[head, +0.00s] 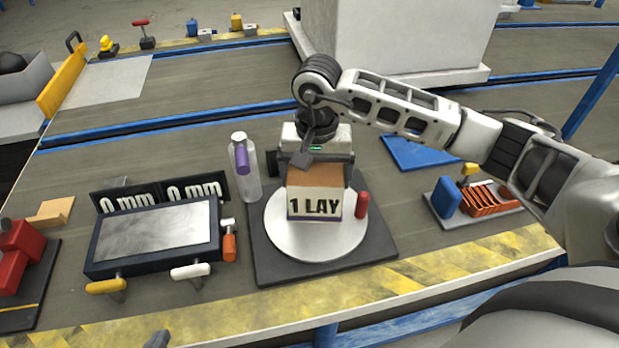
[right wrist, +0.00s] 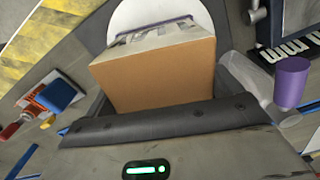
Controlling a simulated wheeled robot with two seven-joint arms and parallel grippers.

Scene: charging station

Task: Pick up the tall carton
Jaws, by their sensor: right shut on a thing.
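My right gripper (head: 318,172) comes down from behind and above and is shut on the carton. In the right wrist view the carton's brown side (right wrist: 155,75) fills the space between the fingers, which are partly hidden. My left gripper is not clearly in view.
A framed grey panel (head: 155,238) lies to the left. An orange-finned holder (head: 487,200) is at the right.

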